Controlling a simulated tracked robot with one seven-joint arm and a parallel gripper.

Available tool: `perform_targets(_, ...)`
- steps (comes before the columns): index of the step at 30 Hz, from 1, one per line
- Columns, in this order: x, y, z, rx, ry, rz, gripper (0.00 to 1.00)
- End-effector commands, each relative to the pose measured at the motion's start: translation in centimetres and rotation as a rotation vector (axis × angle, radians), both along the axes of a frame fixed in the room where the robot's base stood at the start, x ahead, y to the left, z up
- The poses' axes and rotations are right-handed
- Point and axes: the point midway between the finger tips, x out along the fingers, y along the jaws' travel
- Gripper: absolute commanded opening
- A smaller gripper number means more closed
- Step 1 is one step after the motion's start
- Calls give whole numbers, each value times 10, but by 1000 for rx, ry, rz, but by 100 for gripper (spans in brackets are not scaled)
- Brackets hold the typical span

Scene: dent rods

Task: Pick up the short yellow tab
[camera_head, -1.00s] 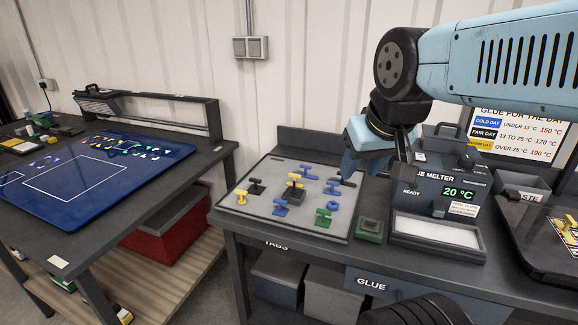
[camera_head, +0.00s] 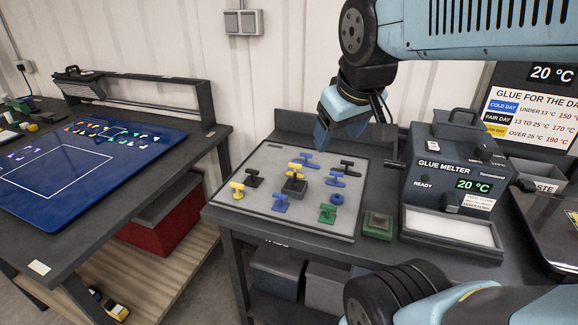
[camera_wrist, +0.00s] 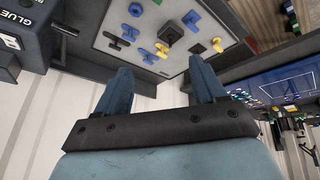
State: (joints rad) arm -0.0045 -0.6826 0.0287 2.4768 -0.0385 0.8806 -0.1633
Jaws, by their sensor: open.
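A grey board (camera_head: 248,213) on the middle bench holds several coloured tabs. In the head view, one yellow tab (camera_head: 237,189) is at the left edge, one yellow tab (camera_head: 294,167) is toward the back, and another yellow piece (camera_head: 297,178) is at the dark block. I cannot tell which is the short one. The wrist view shows yellow tabs (camera_wrist: 162,50) and (camera_wrist: 217,44), one either side of the dark block. My gripper (camera_head: 335,128) is open and empty, above the board's back edge and apart from the tabs. Its two fingers (camera_wrist: 160,67) show spread in the wrist view.
Blue tabs (camera_head: 280,203), black tabs (camera_head: 254,177), a green tab (camera_head: 328,213) and a blue ring (camera_head: 337,198) stand close around. A dark block (camera_head: 294,187) is mid-board. The glue melter (camera_head: 455,175) and a green block (camera_head: 377,225) are right of the board.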

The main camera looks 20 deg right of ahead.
Motion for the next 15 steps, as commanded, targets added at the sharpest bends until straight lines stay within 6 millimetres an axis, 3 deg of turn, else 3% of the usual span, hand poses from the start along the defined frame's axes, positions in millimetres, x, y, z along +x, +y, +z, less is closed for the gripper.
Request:
perform_targets(8,69,0,-19,-363,121,578,74)
perform_targets(15,130,7,-48,-642,238,1143,74)
